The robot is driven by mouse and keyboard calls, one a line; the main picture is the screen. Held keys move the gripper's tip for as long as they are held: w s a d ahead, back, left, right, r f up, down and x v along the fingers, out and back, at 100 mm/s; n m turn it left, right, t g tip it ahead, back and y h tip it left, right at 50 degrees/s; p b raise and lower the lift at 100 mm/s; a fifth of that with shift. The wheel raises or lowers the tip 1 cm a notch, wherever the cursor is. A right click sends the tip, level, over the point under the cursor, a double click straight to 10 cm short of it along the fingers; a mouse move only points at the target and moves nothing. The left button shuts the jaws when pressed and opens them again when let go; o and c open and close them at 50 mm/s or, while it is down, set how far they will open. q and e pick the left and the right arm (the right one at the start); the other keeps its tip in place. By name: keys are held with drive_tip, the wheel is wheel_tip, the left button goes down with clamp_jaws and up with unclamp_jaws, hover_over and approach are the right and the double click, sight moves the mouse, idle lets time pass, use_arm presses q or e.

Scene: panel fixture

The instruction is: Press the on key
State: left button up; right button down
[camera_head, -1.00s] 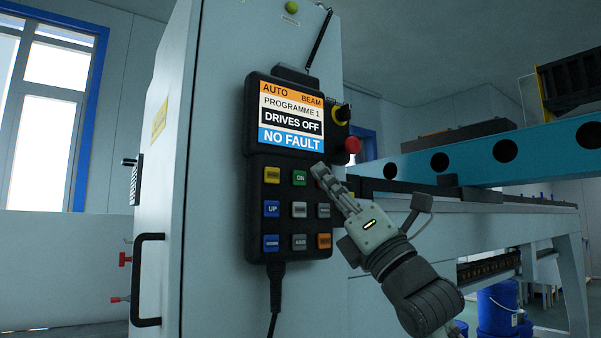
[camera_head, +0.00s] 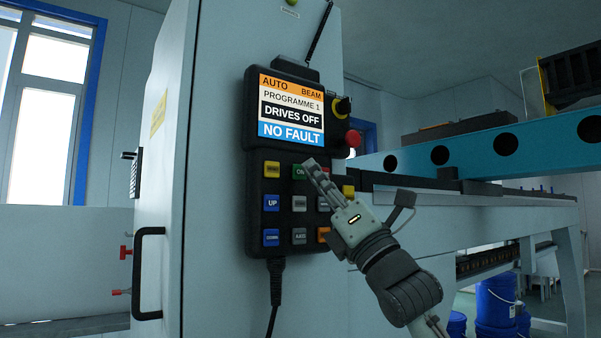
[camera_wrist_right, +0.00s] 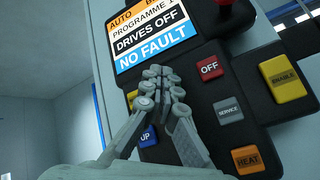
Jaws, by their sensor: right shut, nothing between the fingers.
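The on key (camera_head: 298,173) is a green key marked ON in the top row of the black hand panel (camera_head: 254,140), partly covered by my right gripper in the head view. My right gripper (camera_head: 309,163) is shut and empty, its fingertips in front of the key's right side; I cannot tell if they touch. In the right wrist view the shut fingertips (camera_wrist_right: 160,76) lie over the panel just below the screen and hide the on key. The screen (camera_head: 291,110) reads DRIVES OFF and NO FAULT. My left gripper is not in view.
The red OFF key (camera_wrist_right: 209,68) is close right of the fingers in the wrist view, with the blue UP key (camera_wrist_right: 148,137) below. A red stop knob (camera_head: 353,138) and a dark selector (camera_head: 342,107) stick out at the panel's right. A blue beam (camera_head: 470,148) runs right.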

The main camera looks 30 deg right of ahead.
drive_tip(key=shift+w, duration=0.15)
idle(0.7)
drive_tip(key=shift+w, duration=0.25)
drive_tip(key=shift+w, duration=0.45)
idle(0.6)
drive_tip(key=shift+s, duration=0.85)
drive_tip(key=shift+s, duration=0.1)
drive_tip(key=s, duration=0.2)
drive_tip(key=s+b, duration=0.1)
drive_tip(key=s, duration=0.1)
drive_tip(key=shift+s+d, duration=0.2)
drive_tip(key=shift+s, duration=0.2)
